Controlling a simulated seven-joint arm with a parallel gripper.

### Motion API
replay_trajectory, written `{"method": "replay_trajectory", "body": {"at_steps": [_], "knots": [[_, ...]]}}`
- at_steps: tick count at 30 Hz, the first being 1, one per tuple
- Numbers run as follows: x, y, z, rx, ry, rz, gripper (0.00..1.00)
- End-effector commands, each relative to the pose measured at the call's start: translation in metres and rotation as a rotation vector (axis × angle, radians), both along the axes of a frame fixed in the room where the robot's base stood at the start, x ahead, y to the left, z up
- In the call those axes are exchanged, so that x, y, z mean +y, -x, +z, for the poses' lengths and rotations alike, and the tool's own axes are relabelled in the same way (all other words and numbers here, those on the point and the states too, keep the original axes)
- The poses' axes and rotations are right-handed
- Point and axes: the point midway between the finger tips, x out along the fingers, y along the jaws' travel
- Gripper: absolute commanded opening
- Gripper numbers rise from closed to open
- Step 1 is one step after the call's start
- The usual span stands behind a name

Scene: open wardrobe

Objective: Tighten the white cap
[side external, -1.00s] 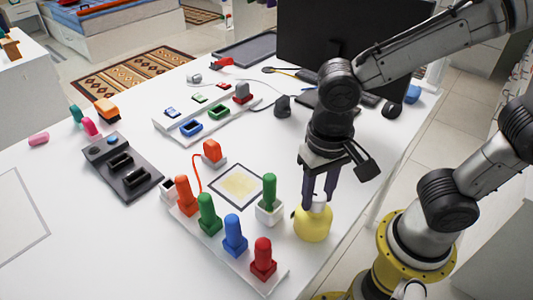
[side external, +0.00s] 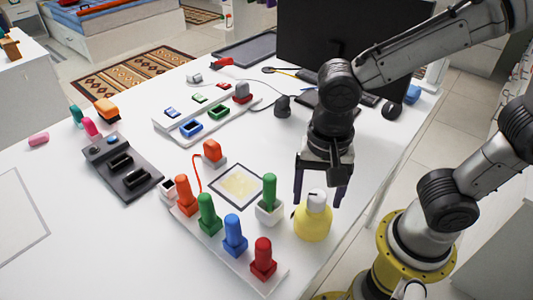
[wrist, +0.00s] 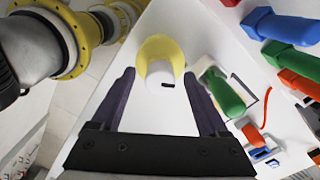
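The white cap (side external: 316,198) sits on top of the yellow bottle (side external: 313,223), which stands upright near the table's right edge. In the wrist view the cap (wrist: 160,75) lies between and beyond my fingertips, with a dark mark on its side. My gripper (side external: 320,204) is open, its two dark fingers spread wide on either side of the cap. In the wrist view my gripper (wrist: 160,77) shows a clear gap between each finger and the cap. Neither finger appears to touch the cap.
A green peg in a white holder (side external: 269,200) stands close left of the bottle. A white board with orange, green, blue and red pegs (side external: 233,236) lies farther left. A monitor (side external: 340,45) stands behind my arm. The table's edge is close on the right.

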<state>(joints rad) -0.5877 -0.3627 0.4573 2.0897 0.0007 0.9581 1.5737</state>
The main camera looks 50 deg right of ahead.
Motion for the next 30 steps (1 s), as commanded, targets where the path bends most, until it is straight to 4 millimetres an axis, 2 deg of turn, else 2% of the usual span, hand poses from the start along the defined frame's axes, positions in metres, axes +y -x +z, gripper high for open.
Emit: {"method": "replay_trajectory", "body": {"at_steps": [5, 7, 8, 17, 30], "knots": [[0.0, 0.0, 0.0, 0.0, 0.0, 0.002, 0.79], [0.0, 0.0, 0.0, 0.0, 0.0, 0.002, 0.91], [0.0, 0.0, 0.0, 0.0, 0.0, 0.002, 0.92], [0.0, 0.0, 0.002, -0.002, 0.0, 0.003, 0.92], [0.001, -0.001, 0.032, -0.003, -0.001, 0.003, 0.92]]}}
